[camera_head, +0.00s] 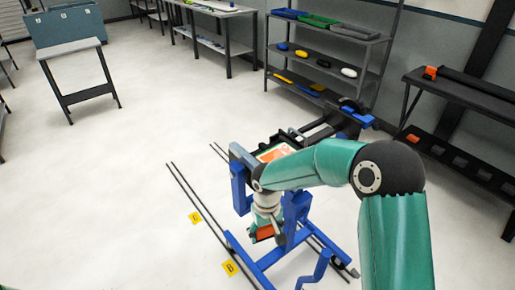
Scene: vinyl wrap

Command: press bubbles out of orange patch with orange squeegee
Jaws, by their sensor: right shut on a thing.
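The orange patch (274,152) shows as an orange and pale area on a panel held in a blue stand, partly hidden behind my right arm. My right gripper (268,233) hangs below the wrist, in front of the stand's blue frame. It is shut on the orange squeegee (264,232), which shows as a small orange piece with a dark edge. The squeegee is lower in the picture than the patch and looks apart from it. Bubbles are too small to make out. My left gripper is not in view.
A shelf rack (325,60) with trays and coloured items stands behind. A dark rack (460,95) holds orange items at right.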

